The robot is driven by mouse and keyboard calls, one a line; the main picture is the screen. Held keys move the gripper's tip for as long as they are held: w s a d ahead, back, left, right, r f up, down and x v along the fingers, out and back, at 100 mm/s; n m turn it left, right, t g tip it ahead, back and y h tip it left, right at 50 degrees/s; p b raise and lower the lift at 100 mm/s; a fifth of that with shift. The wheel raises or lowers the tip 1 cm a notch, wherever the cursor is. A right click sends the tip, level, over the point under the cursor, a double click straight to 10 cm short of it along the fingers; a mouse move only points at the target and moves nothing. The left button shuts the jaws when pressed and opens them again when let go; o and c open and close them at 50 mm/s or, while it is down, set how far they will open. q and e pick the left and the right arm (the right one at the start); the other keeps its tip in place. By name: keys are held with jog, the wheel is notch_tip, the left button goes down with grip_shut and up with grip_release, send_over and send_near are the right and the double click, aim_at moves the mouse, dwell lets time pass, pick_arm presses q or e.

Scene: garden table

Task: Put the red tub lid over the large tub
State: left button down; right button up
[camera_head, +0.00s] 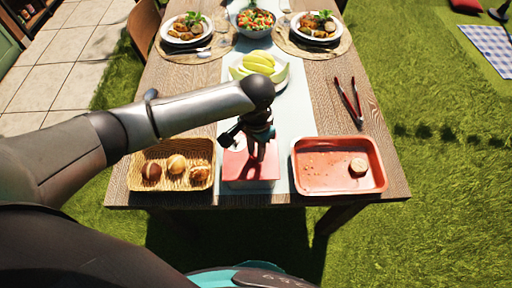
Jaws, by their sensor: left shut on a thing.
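The red lid (239,166) is a square red panel at the front middle of the table. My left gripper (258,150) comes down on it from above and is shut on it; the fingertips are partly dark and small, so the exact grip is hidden. A pinkish front face (250,184) shows just below the lid, and I cannot tell whether it is a tub under it or part of the lid. To the right is an open, wide reddish tub (311,187) with a round bread piece (358,166) and crumbs in it. My right gripper is not in view.
A wicker basket (140,182) with several rolls stands left of the lid. Red-handled tongs (350,102) lie at the right.

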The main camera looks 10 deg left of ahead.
pick_arm(q)
jog(key=shift+f, duration=0.25)
jog(key=c, duration=0.6)
grip_release()
jog(key=shift+r, duration=0.1)
notch_tip(320, 180, up, 15)
jog(key=p, duration=0.3)
